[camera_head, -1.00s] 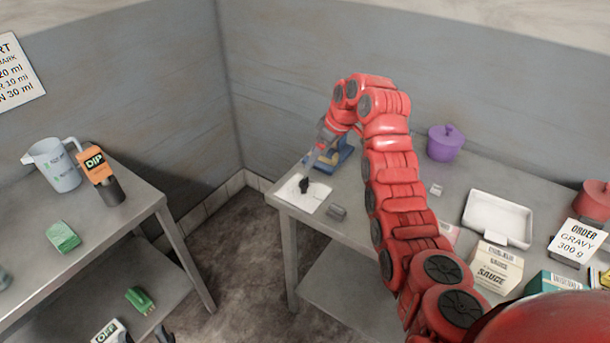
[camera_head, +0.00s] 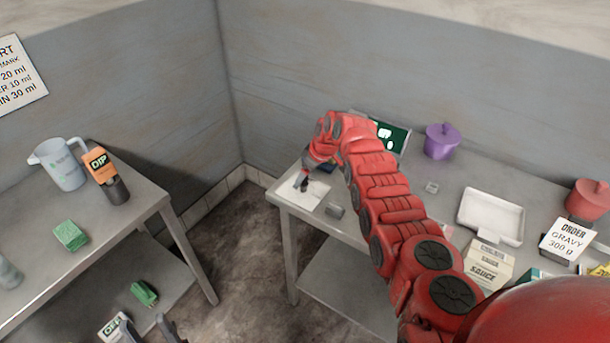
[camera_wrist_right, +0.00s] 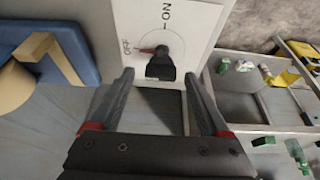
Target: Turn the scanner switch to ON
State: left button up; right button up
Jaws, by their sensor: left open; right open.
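The scanner switch is a black knob (camera_wrist_right: 160,66) with a red pointer, on a white plate (camera_wrist_right: 195,22) marked ON and OFF. The pointer is at OFF in the right wrist view. In the head view the plate (camera_head: 312,199) lies near the left end of the right-hand table, with the dark knob (camera_head: 304,182) on it. My right gripper (camera_wrist_right: 159,76) is open, its fingertips on either side of the knob; I cannot tell whether they touch it. My left gripper (camera_head: 147,328) is open and empty at the bottom left of the head view.
A green board (camera_head: 398,137), purple pot (camera_head: 442,141) and white tray (camera_head: 491,235) stand farther along. Floor lies between the tables.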

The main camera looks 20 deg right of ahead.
jog(key=shift+c, duration=0.3)
grip_shut()
